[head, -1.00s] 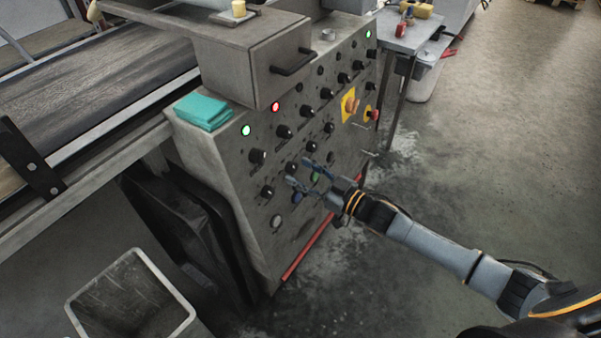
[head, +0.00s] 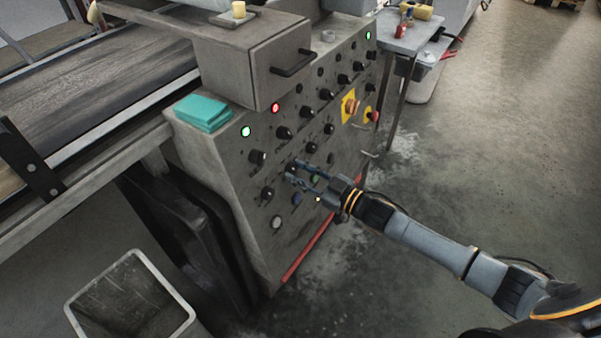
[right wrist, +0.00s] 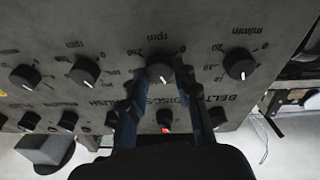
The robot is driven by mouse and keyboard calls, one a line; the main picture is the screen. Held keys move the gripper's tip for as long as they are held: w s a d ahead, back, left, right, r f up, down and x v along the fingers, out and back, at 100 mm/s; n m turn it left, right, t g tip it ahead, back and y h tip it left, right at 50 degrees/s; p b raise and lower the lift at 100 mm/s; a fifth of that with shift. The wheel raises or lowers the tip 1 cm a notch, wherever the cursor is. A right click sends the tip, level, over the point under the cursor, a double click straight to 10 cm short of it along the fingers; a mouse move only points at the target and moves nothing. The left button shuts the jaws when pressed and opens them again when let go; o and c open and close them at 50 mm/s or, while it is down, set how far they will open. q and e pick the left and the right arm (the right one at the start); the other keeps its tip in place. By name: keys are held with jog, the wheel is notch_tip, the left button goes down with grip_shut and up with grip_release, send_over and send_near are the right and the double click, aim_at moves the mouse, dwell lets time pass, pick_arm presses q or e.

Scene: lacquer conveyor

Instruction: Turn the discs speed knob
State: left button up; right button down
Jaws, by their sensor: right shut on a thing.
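The control panel (head: 222,158) on the machine's front carries rows of black knobs. My right gripper (head: 291,170) reaches the panel from the right in the head view. In the right wrist view its two fingers stand on either side of the discs speed knob (right wrist: 160,73), a round black knob with a pale pointer mark. The fingers are shut on it. The lettering around it, "DISCS" and "rpm", appears upside down there. In the head view the fingertips mostly hide this knob. My left gripper is not in view.
Neighbouring black knobs sit close on both sides, one at left (right wrist: 84,71) and one at right (right wrist: 240,64). A drawer-like box (head: 235,70) juts out above the panel. A grey bin (head: 88,290) stands at lower left. The floor at right is clear.

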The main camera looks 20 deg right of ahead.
jog(key=c, duration=1)
grip_release()
jog(key=v, duration=1.2)
jog(key=shift+f, duration=0.1)
